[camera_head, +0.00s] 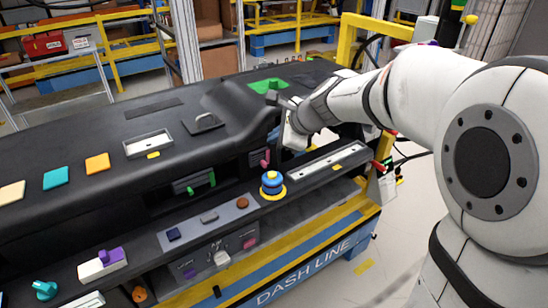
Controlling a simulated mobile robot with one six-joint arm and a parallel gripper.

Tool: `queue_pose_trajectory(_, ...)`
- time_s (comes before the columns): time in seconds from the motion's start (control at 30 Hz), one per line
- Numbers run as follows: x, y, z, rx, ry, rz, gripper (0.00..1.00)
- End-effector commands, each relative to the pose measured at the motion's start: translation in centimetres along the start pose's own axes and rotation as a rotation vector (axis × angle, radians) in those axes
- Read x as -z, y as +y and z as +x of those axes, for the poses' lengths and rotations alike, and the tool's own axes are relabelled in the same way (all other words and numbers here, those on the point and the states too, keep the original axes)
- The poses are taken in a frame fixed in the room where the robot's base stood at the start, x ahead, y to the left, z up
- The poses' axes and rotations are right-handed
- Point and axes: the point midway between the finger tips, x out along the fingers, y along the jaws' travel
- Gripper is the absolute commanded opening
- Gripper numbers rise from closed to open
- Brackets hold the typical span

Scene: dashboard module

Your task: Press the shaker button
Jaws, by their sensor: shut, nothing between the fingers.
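No label I can read marks the shaker button, so I cannot tell for sure which control it is. A blue round knob-like control (272,183) stands upright on a yellow ring at the front of the dark dashboard. My gripper (279,100) is small in the head view, at the end of my white arm, which reaches in from the right. It is shut and empty, above the dashboard's right part, behind and above the blue control and apart from it. Its fingertips are dark and hard to make out against the dashboard.
Left of the blue control, a grey panel (185,235) carries a dark blue square, a grey piece and a brown round button (243,202). A white-and-purple switch (103,262) and a teal knob (45,289) are at front left. A pink lever (265,159) sits in a recess behind the blue control.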

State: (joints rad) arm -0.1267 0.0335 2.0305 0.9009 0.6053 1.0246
Motion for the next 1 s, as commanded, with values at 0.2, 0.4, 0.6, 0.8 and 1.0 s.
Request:
queue_pose_trajectory(0.2, -0.1, -0.3, 0.1, 0.006, -0.004, 0.022, 0.00)
queue_pose_trajectory(0.4, 0.0, -0.2, 0.2, 0.005, -0.003, 0.020, 0.00)
queue_pose_trajectory(0.6, 0.7, 0.5, 1.1, 0.005, -0.002, 0.019, 0.00)
queue_pose_trajectory(0.8, 2.0, 1.8, 2.9, 0.005, -0.002, 0.020, 0.00)
queue_pose_trajectory(1.0, 3.5, 3.3, 5.0, 0.006, -0.002, 0.020, 0.00)
